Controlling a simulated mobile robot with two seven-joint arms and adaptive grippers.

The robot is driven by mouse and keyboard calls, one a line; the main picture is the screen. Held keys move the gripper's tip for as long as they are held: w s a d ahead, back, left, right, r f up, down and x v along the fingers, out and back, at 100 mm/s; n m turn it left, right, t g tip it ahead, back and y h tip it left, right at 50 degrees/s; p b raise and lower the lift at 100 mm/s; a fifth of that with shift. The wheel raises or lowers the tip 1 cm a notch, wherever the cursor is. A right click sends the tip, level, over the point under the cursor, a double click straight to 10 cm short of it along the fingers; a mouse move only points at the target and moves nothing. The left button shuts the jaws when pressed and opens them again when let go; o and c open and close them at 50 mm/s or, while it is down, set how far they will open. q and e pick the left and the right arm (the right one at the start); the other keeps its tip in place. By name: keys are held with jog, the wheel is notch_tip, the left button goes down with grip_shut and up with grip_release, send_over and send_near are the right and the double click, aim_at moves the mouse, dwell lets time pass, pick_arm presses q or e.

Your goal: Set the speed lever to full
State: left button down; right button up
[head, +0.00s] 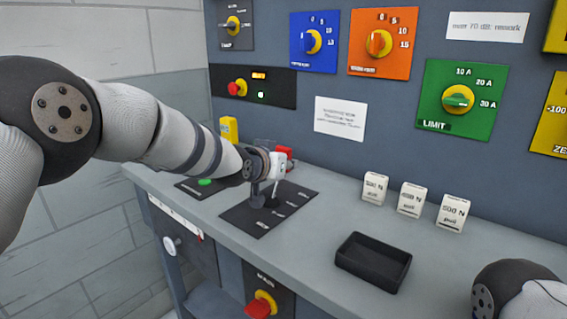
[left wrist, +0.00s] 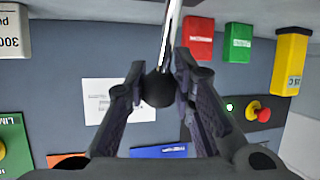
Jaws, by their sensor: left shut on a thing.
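The speed lever stands on a black plate (head: 245,222) with small pale marks along one side, too small to read, on the bench. Its round black knob (left wrist: 158,90) and bright metal shaft (left wrist: 170,35) show in the left wrist view. My left gripper (head: 265,196) is over the plate, with its fingers down at the lever. In the left wrist view my left gripper (left wrist: 157,82) has one finger on each side of the knob and is shut on it. In the head view my gripper largely covers the lever, so its exact setting is unclear. My right gripper is out of view.
A black open tray (head: 373,262) and several white weight blocks (head: 410,199) stand to the right. Red (head: 284,152) and yellow (head: 229,129) blocks stand behind my gripper. The upright panel carries knobs, including a green LIMIT dial (head: 458,99). Bench between plate and tray is clear.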

pick_arm(q)
jog(key=shift+s+d+f, duration=0.15)
jog(key=shift+d+f, duration=0.1)
jog(key=shift+f, duration=0.2)
jog(key=c, duration=1.4)
grip_release()
jog(key=shift+r, duration=0.15)
jog(key=shift+a+r, duration=0.15)
jog(key=shift+r, duration=0.05)
jog(key=v, duration=1.1)
jog(key=shift+s, duration=0.3)
